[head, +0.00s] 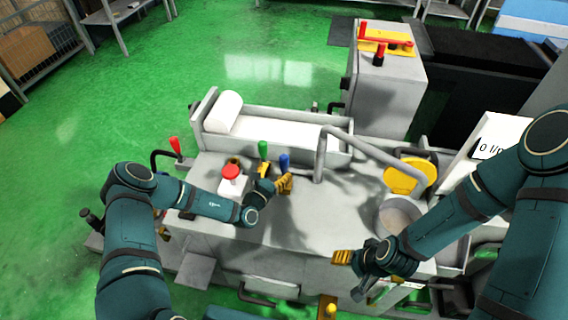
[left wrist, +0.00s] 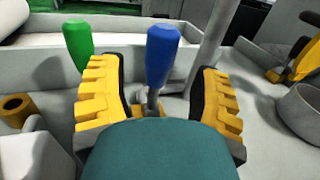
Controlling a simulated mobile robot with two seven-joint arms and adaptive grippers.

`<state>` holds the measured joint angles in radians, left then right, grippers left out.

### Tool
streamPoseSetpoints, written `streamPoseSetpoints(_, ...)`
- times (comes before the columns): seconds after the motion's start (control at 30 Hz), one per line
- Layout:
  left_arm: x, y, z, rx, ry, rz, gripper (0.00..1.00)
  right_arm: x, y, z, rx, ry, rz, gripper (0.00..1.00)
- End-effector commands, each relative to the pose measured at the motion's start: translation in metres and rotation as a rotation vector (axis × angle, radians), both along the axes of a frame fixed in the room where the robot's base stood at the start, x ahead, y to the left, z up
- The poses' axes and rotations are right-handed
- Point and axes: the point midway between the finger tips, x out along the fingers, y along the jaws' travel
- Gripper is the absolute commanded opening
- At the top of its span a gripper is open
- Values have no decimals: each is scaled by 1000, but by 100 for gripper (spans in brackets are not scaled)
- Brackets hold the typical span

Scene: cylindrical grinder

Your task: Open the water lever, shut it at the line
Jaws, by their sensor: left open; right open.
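The blue lever (head: 285,160) stands upright on the grey machine; it also shows in the left wrist view (left wrist: 161,55). I take it for the water lever. My left gripper (head: 284,183) is open, its yellow fingers on either side of the lever in the left wrist view; contact cannot be told. A display (head: 497,137) at the right reads "0 l/m", partly hidden by my right arm. A bent grey pipe (head: 320,155) reaches over a round grey vessel (head: 392,217); no water shows. My right gripper (head: 345,257) is open and empty above the machine's front.
A green lever (head: 263,150) stands just left of the blue one. A red button (head: 231,172) and a red lever (head: 175,146) are further left. A yellow part (head: 405,176) stands near the vessel. Green floor (head: 240,50) is free behind the machine.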

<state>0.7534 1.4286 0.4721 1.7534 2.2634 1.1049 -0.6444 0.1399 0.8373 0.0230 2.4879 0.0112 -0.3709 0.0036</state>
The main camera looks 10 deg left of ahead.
Motion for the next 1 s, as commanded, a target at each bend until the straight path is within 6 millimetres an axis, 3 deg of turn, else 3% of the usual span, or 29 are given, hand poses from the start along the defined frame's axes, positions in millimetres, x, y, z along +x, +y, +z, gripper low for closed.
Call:
streamPoseSetpoints(0.1,20,-7,-1,2,-1,0,64,0,0,-3,-1,0,0,59)
streamPoseSetpoints(0.3,40,-13,-1,1,0,-1,64,0,0,-6,-1,0,0,59)
streamPoseSetpoints(0.7,47,-15,0,0,1,-1,64,0,0,-6,-1,0,0,59)
streamPoseSetpoints(0.77,46,-15,0,0,1,-1,48,0,0,-6,-1,0,0,59)
streamPoseSetpoints(0.9,46,-15,0,0,1,-1,0,0,0,-6,-1,0,0,59)
streamPoseSetpoints(1.0,46,-15,0,0,1,-1,0,0,0,-6,-1,0,0,59)
